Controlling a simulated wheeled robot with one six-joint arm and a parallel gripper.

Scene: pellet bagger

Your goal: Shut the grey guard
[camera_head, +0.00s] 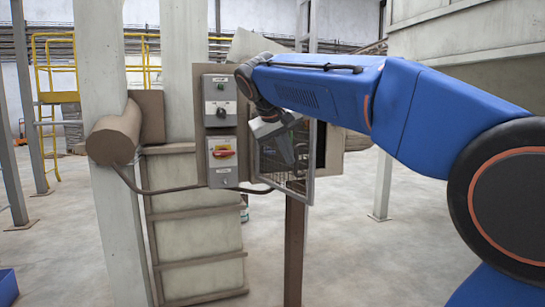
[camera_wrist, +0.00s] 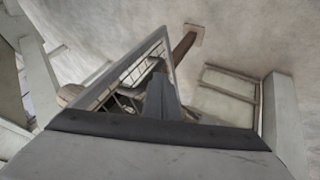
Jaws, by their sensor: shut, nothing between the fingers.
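The grey guard (camera_head: 311,178) is a framed mesh panel to the right of the control boxes. It stands at an angle to the brown backing panel (camera_head: 333,150), its right edge looking nearer to me, so it appears partly open. My gripper (camera_head: 290,158) is shut and empty, pointing down in front of the mesh in the head view. In the wrist view the shut fingers (camera_wrist: 158,80) lie close beside the guard's frame (camera_wrist: 126,68). I cannot tell whether they touch it. My arm and gripper hide the guard's upper part.
A grey box with a black knob (camera_head: 220,100) and a box with a red and yellow switch (camera_head: 222,160) sit left of the guard. A brown post (camera_head: 295,250) stands below. A pale column (camera_head: 108,200) and brown cylinder (camera_head: 115,135) are at left. The floor at right is clear.

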